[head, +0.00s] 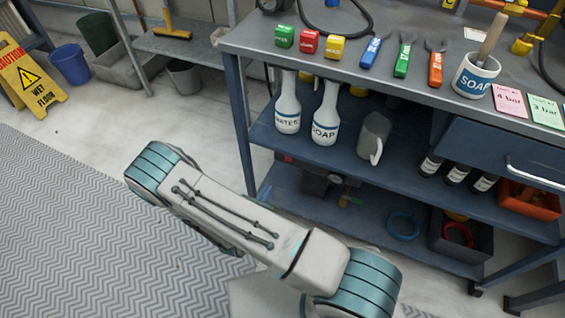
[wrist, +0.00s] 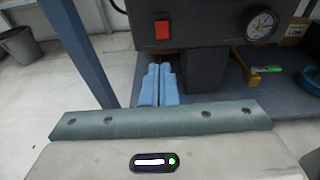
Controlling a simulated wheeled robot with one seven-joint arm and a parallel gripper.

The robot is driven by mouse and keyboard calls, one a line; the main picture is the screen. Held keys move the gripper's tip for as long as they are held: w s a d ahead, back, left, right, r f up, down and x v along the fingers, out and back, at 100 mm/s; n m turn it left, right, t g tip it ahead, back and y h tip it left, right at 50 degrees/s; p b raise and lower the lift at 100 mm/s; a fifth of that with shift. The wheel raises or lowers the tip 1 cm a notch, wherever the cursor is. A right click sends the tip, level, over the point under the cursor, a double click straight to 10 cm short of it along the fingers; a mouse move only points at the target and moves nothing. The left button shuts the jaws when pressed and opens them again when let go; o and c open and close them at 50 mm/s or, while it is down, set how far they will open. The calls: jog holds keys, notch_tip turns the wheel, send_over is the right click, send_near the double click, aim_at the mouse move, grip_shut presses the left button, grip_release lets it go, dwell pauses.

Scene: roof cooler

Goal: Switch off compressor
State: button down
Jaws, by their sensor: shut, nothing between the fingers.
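The compressor (wrist: 205,35) is a dark box in the wrist view, with a red rocker switch (wrist: 162,30) on its front and a round white gauge (wrist: 262,23) to the right. I cannot tell which way the switch is set. My gripper (wrist: 158,68) shows two blue fingers closed side by side, empty. The fingertips appear just below the switch in the picture; I cannot tell whether they touch the compressor. In the head view a dark unit (head: 312,182) stands on the bottom shelf under the bench, partly hidden. My gripper does not show there.
The bench (head: 340,62) holds colored blocks, tools and a soap cup (head: 476,75). Its middle shelf (head: 350,168) carries white bottles and a grey jug (head: 373,135). A blue bench leg (wrist: 78,45) stands left of my fingers. Floor is open at left, near a yellow sign (head: 28,78).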

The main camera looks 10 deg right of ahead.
jog(key=shift+w+d, duration=0.1)
jog(key=b, duration=0.5)
send_near(286, 157)
jog(key=x, duration=0.5)
jog(key=shift+w+d+f, duration=0.1)
jog(key=shift+d+f, duration=0.15)
jog(key=shift+f, duration=0.1)
jog(key=shift+w+d+r, duration=0.15)
jog(key=shift+w+d, duration=0.2)
jog(key=shift+w, duration=0.1)
jog(key=shift+a+r, duration=0.1)
